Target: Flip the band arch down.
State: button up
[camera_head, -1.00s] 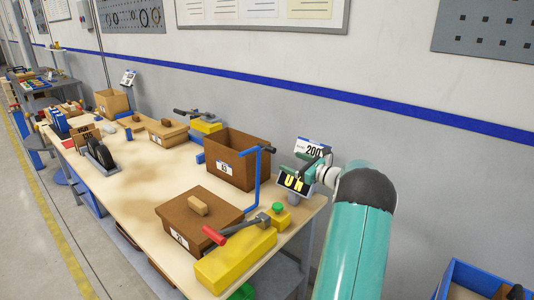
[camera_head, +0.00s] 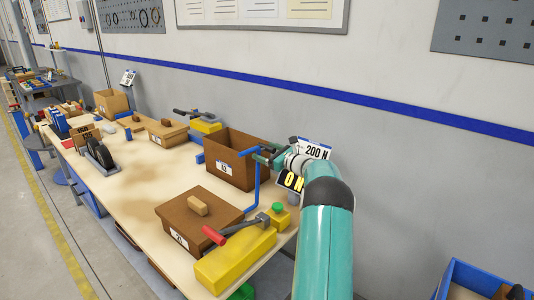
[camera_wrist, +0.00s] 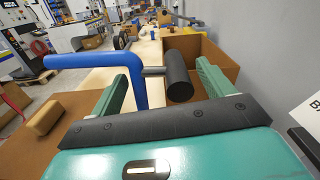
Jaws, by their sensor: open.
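The band arch (camera_head: 257,188) is a blue bent bar standing upright beside the yellow block (camera_head: 236,262) and in front of the open brown box (camera_head: 232,160). My gripper (camera_head: 268,153) is at the top of the arch. In the wrist view its green fingers (camera_wrist: 163,88) are apart, with the grip between them in the picture. No contact is visible.
The wall (camera_head: 400,160) is close behind.

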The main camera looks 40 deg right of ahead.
jog(key=shift+c, duration=0.2)
jog(key=c, duration=1.2)
jog(key=shift+a+r, duration=0.2)
jog(key=shift+r, duration=0.1)
